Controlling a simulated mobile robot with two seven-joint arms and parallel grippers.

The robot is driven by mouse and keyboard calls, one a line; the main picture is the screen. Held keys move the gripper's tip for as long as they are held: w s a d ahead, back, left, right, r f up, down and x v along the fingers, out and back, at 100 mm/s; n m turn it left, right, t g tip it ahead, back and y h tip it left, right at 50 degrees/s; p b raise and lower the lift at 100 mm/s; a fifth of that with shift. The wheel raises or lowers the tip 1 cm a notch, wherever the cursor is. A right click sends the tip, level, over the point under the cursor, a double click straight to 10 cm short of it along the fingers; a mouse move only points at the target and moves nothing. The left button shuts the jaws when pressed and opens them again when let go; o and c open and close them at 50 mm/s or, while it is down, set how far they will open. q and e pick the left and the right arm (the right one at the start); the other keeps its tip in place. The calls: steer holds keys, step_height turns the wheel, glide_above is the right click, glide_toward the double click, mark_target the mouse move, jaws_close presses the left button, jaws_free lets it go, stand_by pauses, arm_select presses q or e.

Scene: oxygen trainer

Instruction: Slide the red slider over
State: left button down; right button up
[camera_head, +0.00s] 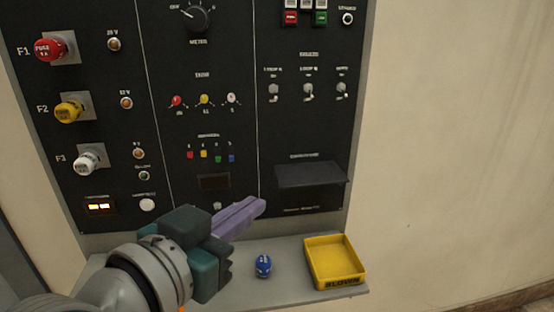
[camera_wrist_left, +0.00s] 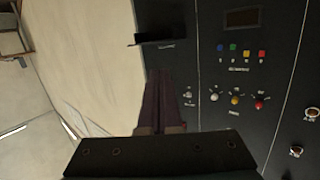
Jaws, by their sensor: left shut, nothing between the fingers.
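The black panel carries a row of small coloured pieces; the red one (camera_head: 190,154) at its left end looks like the red slider, though the labels are too small to read. In the left wrist view, where the panel appears upside down, this red piece (camera_wrist_left: 261,54) is at the right end of the row. A round red knob (camera_head: 177,101) sits higher on the panel. My left gripper (camera_head: 259,203) is shut and empty, its purple fingers in front of the lower panel, below and right of the row. The fingers also show in the left wrist view (camera_wrist_left: 159,76), apart from the row.
A dark ledge (camera_head: 310,174) juts from the lower right of the panel. Below, a grey shelf (camera_head: 225,283) holds a blue piece (camera_head: 263,266) and a yellow tray (camera_head: 334,262). Fuse knobs (camera_head: 88,159) stick out on the left. The wall at right is bare.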

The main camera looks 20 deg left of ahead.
arm_select(q)
steer(key=a+r+n+t+y+b, duration=0.1)
steer(key=a+n+t+y+b, duration=0.2)
steer(key=a+n+y, duration=0.5)
steer(key=a+y, duration=0.2)
steer(key=y, duration=0.2)
steer(key=shift+w+a+r+y, duration=0.25)
steer(key=shift+w+a+y, duration=0.05)
steer(key=shift+y, duration=0.1)
arm_select(e)
step_height(320, 180, down, 4)
steer(key=shift+r, duration=0.1)
